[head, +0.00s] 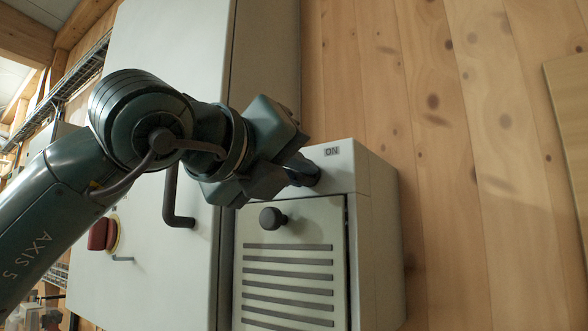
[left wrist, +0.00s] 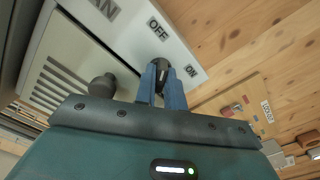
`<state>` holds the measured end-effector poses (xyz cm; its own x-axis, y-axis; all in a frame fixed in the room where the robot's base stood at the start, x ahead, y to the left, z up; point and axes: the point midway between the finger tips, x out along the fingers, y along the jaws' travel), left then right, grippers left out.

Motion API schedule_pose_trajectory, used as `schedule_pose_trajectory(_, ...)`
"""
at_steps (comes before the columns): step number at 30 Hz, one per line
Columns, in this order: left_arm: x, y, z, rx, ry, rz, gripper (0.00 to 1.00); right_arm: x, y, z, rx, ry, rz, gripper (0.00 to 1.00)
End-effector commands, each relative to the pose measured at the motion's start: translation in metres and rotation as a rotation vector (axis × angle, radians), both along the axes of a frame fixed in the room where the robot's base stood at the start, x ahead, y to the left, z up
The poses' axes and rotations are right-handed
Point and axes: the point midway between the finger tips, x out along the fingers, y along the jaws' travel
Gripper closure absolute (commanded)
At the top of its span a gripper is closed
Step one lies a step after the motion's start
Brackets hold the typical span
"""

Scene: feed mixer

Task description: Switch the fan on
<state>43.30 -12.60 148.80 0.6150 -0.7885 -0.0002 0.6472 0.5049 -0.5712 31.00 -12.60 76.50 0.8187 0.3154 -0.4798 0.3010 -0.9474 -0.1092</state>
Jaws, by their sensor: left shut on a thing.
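The fan switch is a dark rotary knob (left wrist: 158,70) on the pale sloped top strip of a small grey box (head: 375,230). In the left wrist view it has a FAN label (left wrist: 106,8), an OFF label (left wrist: 157,29) and an ON label (left wrist: 190,71) around it. My left gripper (left wrist: 163,78) is shut on the knob, one blue finger on each side. In the head view the left gripper (head: 303,173) hides most of the knob, and only the ON label (head: 332,151) shows. I cannot tell which label the knob points to. My right gripper is not in view.
A round black door knob (head: 272,218) sticks out just below my gripper, above a slotted vent (head: 288,280). The tall grey cabinet beside it carries a bent lever handle (head: 178,205) and a red knob (head: 103,234) on yellow.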

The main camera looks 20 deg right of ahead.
Motion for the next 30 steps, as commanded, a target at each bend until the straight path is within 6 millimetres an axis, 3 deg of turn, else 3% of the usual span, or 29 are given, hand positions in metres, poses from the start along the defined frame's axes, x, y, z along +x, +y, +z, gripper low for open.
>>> schedule_pose_trajectory(11,0.0,0.0,-0.001,0.083,-0.109,0.0,1.0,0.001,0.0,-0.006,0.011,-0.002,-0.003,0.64)
schedule_pose_trajectory(30,0.0,0.001,0.0,0.445,-0.572,0.002,1.0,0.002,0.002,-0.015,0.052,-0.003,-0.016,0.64)
